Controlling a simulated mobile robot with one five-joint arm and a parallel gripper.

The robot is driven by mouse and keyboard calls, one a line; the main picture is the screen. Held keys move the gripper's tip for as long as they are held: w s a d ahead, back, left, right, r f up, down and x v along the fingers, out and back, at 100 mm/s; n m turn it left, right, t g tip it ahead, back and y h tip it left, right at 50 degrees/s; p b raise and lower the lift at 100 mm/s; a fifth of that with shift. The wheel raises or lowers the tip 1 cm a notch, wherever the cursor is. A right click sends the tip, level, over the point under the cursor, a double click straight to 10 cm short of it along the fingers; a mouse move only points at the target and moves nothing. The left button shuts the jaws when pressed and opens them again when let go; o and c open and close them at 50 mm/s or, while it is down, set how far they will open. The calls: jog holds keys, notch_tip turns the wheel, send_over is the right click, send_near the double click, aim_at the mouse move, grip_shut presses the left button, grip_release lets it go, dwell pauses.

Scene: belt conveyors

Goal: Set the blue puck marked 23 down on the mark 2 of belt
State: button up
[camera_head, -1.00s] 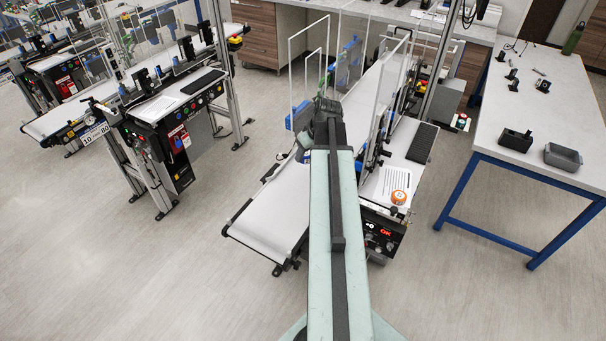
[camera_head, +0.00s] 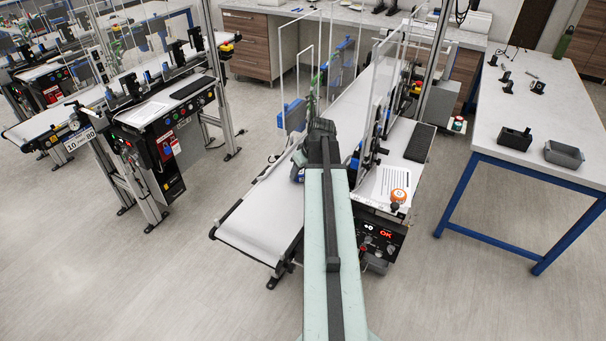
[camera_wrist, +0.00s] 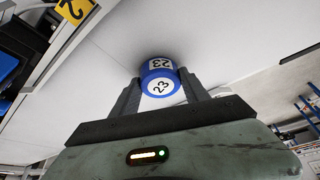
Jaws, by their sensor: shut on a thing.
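The blue puck marked 23 (camera_wrist: 159,78) shows in the wrist view, with white number faces. My gripper (camera_wrist: 158,88) is shut on it, one finger on each side. The white belt (camera_wrist: 118,40) lies beyond the puck in that view. The yellow mark 2 (camera_wrist: 75,10) sits at the belt's edge, at the upper left of the wrist view and apart from the puck.
Clear upright panels (camera_head: 380,90) and a blue sensor block (camera_head: 293,115) stand along the belt. A control box with an orange knob (camera_head: 398,196) is at its right side. A table (camera_head: 545,115) stands further right. The belt's near end is clear.

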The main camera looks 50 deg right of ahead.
jog(key=shift+f, duration=0.1)
jog(key=o, duration=1.6)
jog(key=shift+c, duration=0.2)
jog(key=shift+r, duration=0.3)
jog(key=p+v, duration=1.1)
jog(key=shift+s+r, duration=0.2)
jog(key=shift+r, duration=0.05)
